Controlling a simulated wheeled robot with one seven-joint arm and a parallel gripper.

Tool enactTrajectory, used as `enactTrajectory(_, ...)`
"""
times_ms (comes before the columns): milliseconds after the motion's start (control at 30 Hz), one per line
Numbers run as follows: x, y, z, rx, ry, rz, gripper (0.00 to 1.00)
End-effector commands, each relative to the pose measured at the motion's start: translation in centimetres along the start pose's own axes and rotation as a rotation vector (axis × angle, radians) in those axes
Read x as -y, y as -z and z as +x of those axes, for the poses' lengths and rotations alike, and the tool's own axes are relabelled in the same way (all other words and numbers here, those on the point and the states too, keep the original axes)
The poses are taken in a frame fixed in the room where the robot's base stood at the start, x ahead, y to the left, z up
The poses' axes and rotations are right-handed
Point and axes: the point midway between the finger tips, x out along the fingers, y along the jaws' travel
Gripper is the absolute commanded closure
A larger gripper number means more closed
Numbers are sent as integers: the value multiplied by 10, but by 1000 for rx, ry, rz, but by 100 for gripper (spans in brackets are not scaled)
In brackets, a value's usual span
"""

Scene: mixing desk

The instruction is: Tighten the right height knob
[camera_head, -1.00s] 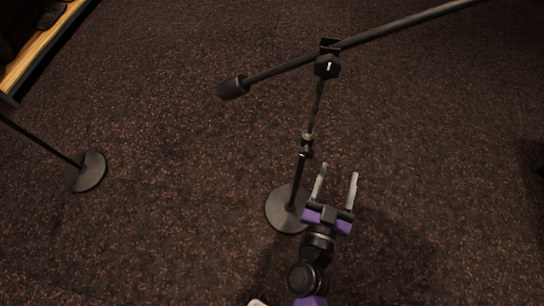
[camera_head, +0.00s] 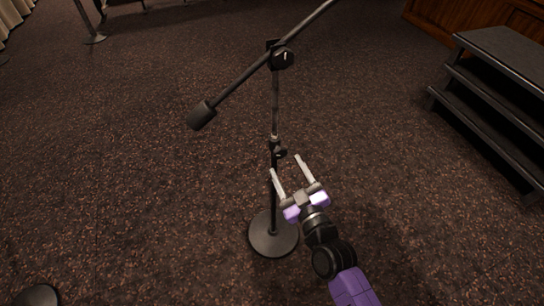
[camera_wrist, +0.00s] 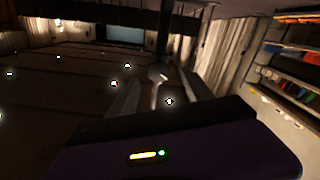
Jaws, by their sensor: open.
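The mic stand (camera_head: 273,195) in front of me has a thin upright pole on a round black base. Its small dark height knob (camera_head: 280,153) sits on the right side of the clamp, partway up the pole. A larger knob (camera_head: 283,57) with a white mark is at the boom joint above. My gripper (camera_head: 285,164) is open and empty, with its two pale fingers pointing up toward the height knob. In the wrist view, a pale blurred knob shape (camera_wrist: 157,75) and the dark pole (camera_wrist: 164,35) lie ahead between the fingers. Contact cannot be told.
The boom with its black counterweight (camera_head: 202,116) slants above the gripper. Another round stand base (camera_head: 38,295) is at the lower left. A far stand (camera_head: 94,38) is at the upper left. Dark steps (camera_head: 490,95) stand at the right. The carpet between is clear.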

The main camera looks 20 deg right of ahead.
Motion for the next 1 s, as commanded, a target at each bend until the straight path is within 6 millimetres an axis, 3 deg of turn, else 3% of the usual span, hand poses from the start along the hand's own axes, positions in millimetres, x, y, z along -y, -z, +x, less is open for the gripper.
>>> enactTrajectory(200,0,1,36,-3,-1,1,41)
enactTrajectory(400,0,1,56,-2,-1,1,41)
enactTrajectory(767,0,0,61,-1,0,1,41)
enactTrajectory(1000,0,0,61,-1,0,1,88)
